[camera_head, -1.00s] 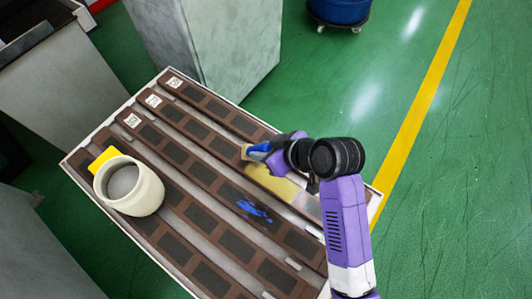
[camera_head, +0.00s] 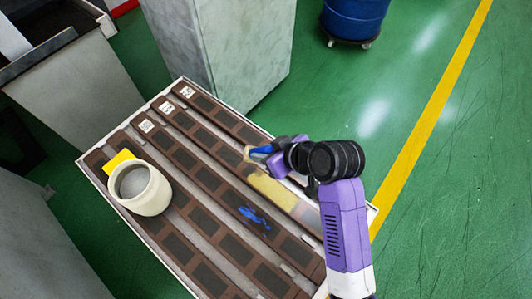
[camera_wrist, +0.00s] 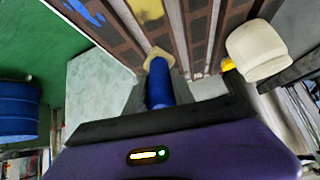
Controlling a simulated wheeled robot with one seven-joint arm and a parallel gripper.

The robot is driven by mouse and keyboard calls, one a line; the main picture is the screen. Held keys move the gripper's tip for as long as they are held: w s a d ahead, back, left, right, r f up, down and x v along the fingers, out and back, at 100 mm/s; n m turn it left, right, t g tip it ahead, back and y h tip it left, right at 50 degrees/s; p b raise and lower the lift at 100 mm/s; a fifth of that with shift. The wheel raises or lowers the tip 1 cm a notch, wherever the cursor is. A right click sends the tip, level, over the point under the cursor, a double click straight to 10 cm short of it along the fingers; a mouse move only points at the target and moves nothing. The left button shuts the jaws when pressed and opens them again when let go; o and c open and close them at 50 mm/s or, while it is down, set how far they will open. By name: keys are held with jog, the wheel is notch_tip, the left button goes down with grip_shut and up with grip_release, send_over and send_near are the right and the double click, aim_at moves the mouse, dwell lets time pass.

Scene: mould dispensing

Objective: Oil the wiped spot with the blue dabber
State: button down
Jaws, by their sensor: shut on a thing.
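My gripper (camera_head: 283,156) is shut on the blue dabber (camera_head: 262,150), which has a pale tan tip. In the wrist view the dabber (camera_wrist: 158,88) points away from the gripper, tip towards the strips. The tip appears above the far side of the tray (camera_head: 111,214); contact cannot be told. A yellowish patch (camera_head: 272,190) covers part of one brown strip, just below the gripper in the head view. I cannot tell which mark is the wiped spot.
A cream cup (camera_head: 152,197) with a grey inside stands on the tray's left part, beside a yellow item (camera_head: 118,161). Grey cabinets (camera_head: 240,40) stand behind and left. A blue drum (camera_head: 353,17) is at the back. Green floor on the right is clear.

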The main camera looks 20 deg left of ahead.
dwell(0.4)
jog(key=shift+f+b, duration=0.3)
jog(key=shift+f, duration=0.25)
